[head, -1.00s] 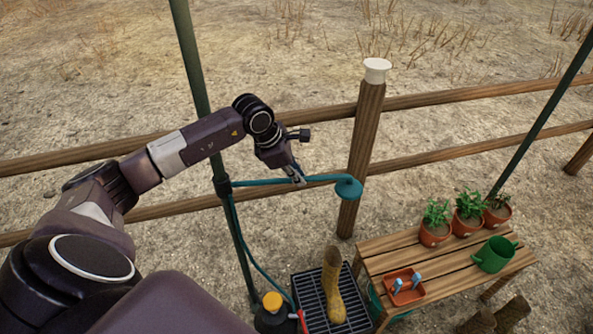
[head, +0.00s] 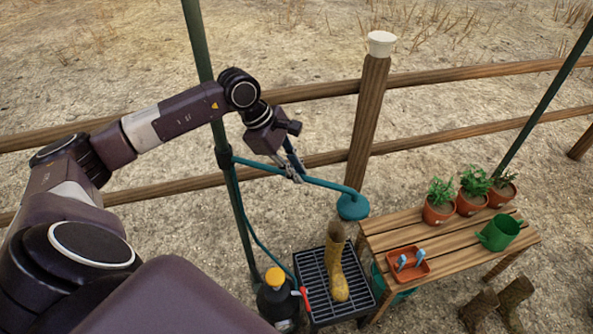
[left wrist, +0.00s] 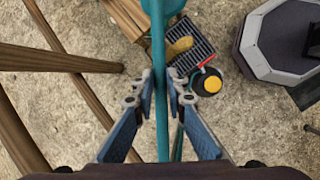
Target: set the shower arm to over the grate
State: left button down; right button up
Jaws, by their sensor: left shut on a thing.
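The teal shower arm (head: 325,184) runs from a collar on the green pole to a round shower head (head: 353,206) at its right end. The shower head hangs beyond the grate's far right corner in the head view, near the bench. My left gripper (head: 293,175) is shut on the shower arm, about midway along it; the arm also passes between the fingers in the left wrist view (left wrist: 160,100). The black grate (head: 312,270) lies on the ground with a yellow-brown boot (head: 336,268) standing on it. My right gripper is not in view.
A black container with a yellow cap (head: 275,280) and a red handle stands left of the grate. A rail fence runs behind.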

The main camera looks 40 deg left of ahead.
pick_arm(q)
jog(key=c, duration=1.9)
grip_release()
jog(key=shift+c, duration=0.2)
jog(key=v, duration=1.2)
